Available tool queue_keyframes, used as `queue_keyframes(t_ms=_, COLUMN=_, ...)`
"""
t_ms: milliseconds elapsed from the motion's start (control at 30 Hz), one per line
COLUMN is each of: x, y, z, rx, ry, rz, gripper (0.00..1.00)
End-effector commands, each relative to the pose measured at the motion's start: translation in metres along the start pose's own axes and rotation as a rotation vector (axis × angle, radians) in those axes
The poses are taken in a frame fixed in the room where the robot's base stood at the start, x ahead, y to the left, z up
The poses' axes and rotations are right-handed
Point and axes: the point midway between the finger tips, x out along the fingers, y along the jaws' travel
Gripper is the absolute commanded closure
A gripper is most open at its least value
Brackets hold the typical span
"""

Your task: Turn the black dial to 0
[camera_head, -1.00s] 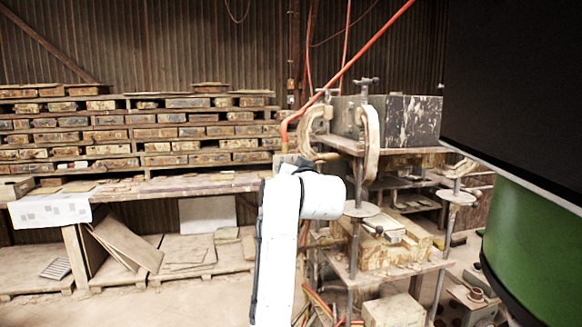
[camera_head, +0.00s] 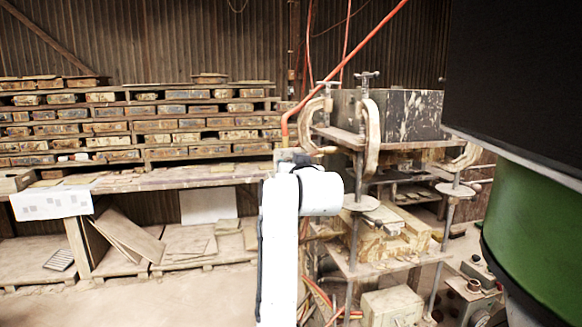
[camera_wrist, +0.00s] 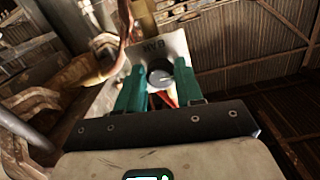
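No number on the dial can be read. My gripper (camera_wrist: 160,78) points at the panel with its two green fingers spread apart, one on each side of the dial in the picture. I cannot tell whether the fingertips touch it. In the head view my white arm reaches to the left edge of the press (camera_head: 412,115), and it hides my gripper and the dial.
A long bench (camera_head: 165,181) with stacked tile moulds (camera_head: 190,125) stands along the back left. C-clamps (camera_head: 371,138) and threaded posts stick out of the press close to my arm. A red pipe (camera_head: 350,65) slants above it. The floor at lower left is clear.

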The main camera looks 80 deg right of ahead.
Motion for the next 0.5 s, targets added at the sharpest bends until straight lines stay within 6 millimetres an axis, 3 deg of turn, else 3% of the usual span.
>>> queue_keyframes(t_ms=233, x=-0.0001, y=-0.0002, z=-0.0009, rx=0.001, ry=0.004, rz=-0.001, gripper=0.41)
queue_keyframes(t_ms=500, x=-0.0023, y=-0.0005, z=-0.0015, rx=0.002, ry=0.006, rz=-0.002, gripper=0.41)
